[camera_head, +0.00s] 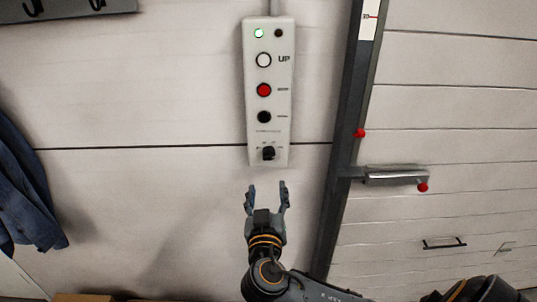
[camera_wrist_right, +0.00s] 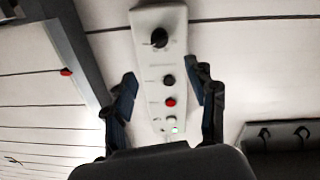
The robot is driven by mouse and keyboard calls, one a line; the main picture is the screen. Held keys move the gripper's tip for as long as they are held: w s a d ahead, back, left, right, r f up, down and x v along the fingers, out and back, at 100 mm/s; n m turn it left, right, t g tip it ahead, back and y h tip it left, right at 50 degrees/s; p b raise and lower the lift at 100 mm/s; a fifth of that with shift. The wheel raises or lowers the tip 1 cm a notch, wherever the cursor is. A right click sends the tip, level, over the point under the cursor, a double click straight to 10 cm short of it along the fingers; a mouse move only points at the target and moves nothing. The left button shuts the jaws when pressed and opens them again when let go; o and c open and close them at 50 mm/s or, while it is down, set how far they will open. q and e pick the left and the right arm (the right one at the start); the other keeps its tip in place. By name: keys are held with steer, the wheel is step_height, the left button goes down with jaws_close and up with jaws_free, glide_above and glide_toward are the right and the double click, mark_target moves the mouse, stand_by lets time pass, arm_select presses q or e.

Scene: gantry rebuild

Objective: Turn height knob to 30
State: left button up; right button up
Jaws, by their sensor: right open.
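A pale control panel (camera_head: 268,110) hangs on the wall with a lit green lamp, a white UP button, a red button and a black button. The black height knob (camera_head: 268,153) sits at the panel's lower end; its scale marks are too small to read. My right gripper (camera_head: 267,190) is open and empty just below the panel, apart from the knob. In the right wrist view the knob (camera_wrist_right: 159,38) shows upside down, beyond the open fingertips (camera_wrist_right: 166,82). My left gripper is in neither view.
A dark vertical rail (camera_head: 345,140) with red knobs and a grey handle (camera_head: 397,178) stands right of the panel, beside a slatted door (camera_head: 450,110). A blue garment (camera_head: 25,190) hangs at left, and a hook rack (camera_head: 65,8) is at top left. The wall around the gripper is clear.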

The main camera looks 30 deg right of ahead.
mark_target(268, 158)
steer(key=p+x, duration=0.4)
steer(key=x, duration=0.9)
steer(key=shift+w+d+p, duration=0.15)
steer(key=shift+w+p, duration=0.15)
